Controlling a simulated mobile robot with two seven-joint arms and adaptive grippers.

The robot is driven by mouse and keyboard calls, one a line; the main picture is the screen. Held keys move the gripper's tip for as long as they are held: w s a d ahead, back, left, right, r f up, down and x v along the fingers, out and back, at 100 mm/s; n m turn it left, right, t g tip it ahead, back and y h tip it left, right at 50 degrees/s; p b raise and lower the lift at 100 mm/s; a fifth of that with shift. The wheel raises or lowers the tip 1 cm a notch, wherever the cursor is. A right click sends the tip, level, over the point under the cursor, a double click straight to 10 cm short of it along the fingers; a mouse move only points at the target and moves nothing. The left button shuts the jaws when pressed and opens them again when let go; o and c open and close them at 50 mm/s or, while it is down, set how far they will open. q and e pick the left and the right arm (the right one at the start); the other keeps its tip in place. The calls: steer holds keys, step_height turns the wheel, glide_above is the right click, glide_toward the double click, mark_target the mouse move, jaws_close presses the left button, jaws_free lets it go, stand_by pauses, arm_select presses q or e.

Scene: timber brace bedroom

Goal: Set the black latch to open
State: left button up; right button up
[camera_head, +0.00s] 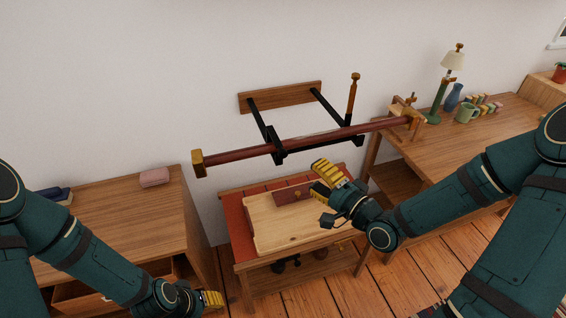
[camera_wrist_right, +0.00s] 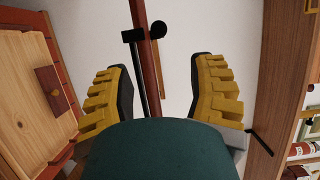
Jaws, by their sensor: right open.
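A long dark red bar (camera_head: 315,141) with brass-coloured ends lies across two black brackets on a wooden wall plate (camera_head: 280,96). The left bracket has a black end fitting (camera_head: 278,156) at the bar. In the right wrist view a black fitting with a round black knob (camera_wrist_right: 159,29) sits beside the bar (camera_wrist_right: 146,50). I cannot tell for sure which black part is the latch or how it is set. My right gripper (camera_head: 321,178) is open and empty, below and in front of the bar. My left gripper (camera_head: 210,299) is low at left, its jaw state unclear.
A low table with a light wood panel (camera_head: 270,231) and a dark red block (camera_head: 294,192) stands below the bar. A cabinet with a pink box (camera_head: 155,177) is at left.

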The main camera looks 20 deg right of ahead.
mark_target(285, 156)
steer(key=b+x, duration=0.2)
steer(key=x, duration=0.2)
steer(key=b+x, duration=0.2)
steer(key=x, duration=0.2)
steer(key=b+x, duration=0.2)
steer(key=x, duration=0.2)
steer(key=shift+s+a, duration=0.2)
steer(key=shift+a, duration=0.15)
jaws_close()
